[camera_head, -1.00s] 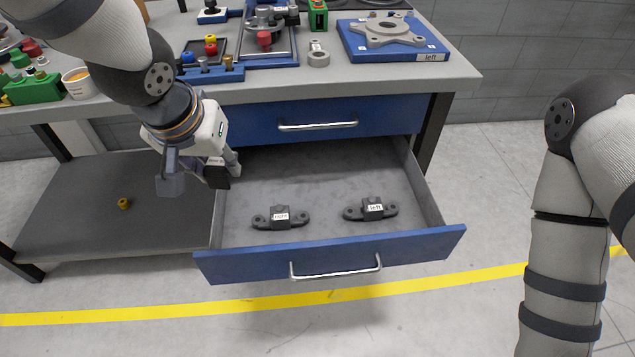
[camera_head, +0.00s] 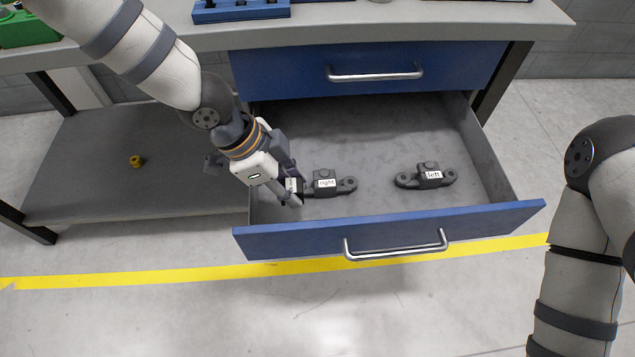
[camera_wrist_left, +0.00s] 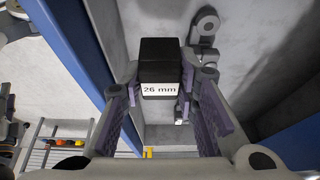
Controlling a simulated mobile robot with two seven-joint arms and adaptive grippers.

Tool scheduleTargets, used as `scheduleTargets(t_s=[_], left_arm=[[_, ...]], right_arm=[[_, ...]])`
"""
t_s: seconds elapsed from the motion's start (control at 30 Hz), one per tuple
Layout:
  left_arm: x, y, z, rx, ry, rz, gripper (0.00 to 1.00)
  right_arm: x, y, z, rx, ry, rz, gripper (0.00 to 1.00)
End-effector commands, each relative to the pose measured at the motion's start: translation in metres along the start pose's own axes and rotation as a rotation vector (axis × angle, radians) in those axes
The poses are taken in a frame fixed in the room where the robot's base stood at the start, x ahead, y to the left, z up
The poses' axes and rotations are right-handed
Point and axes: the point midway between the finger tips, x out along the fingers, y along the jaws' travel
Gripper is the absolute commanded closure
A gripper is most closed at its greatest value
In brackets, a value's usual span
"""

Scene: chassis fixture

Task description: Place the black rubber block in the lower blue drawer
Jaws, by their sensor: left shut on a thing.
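The black rubber block (camera_wrist_left: 160,62), with a white "26 mm" label, is between the fingers of my left gripper (camera_wrist_left: 160,92) in the left wrist view. In the head view my left gripper (camera_head: 289,190) is shut on it, and the block is mostly hidden apart from a small white label. The lower blue drawer (camera_head: 300,241) is pulled open. The gripper is at the drawer's left side, just left of the part labelled "right". I cannot tell whether the block touches the drawer floor. My right gripper is out of view; only its arm shows.
Inside the drawer stand a dark part labelled "right" (camera_head: 328,183) and one labelled "left" (camera_head: 428,176). The upper drawer (camera_head: 370,72) is closed above. Bare drawer floor shows behind and between the parts. A yellow piece (camera_head: 136,161) sits on the lower shelf (camera_head: 80,180).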

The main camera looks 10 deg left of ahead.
Motion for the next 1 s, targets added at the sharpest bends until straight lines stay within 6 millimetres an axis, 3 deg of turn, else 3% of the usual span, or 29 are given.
scheduleTargets(t_s=[0.03,0.1,0.4,0.77,0.8,0.87,1.0], left_arm=[[0.017,0.003,0.008,0.002,-0.007,0.011,1.00],[0.031,0.003,0.014,0.001,-0.007,0.009,1.00],[0.077,0.003,0.033,-0.003,-0.004,0.006,1.00],[0.082,0.002,0.035,-0.004,-0.002,0.004,1.00],[0.082,0.002,0.035,-0.003,-0.002,0.004,0.68],[0.082,0.002,0.035,-0.003,-0.001,0.004,0.54],[0.082,0.002,0.035,-0.004,-0.001,0.003,0.52]], right_arm=[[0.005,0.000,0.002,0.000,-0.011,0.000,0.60],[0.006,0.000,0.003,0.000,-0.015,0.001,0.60],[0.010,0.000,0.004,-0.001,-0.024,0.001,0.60],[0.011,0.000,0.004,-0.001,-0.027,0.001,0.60],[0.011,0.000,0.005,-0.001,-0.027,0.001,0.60],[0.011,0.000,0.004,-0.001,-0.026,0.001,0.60],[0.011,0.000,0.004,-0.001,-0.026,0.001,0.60]])
